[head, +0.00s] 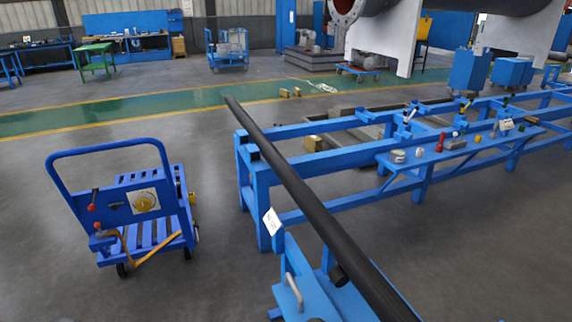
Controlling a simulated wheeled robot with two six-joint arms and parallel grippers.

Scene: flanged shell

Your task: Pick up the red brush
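A small red item (440,142), which looks like the red brush, is on the narrow blue bench (432,156) at the right. It is too small to make out its bristles or handle clearly. A white round tin (398,156) is to its left and a grey block (456,143) is to its right. Neither of my grippers shows in the head view.
A long dark bar (310,205) runs diagonally across the blue frame (330,125) to the front right. A blue cart (150,205) stands at the left. Several small things lie along the bench. The grey floor between cart and frame is clear.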

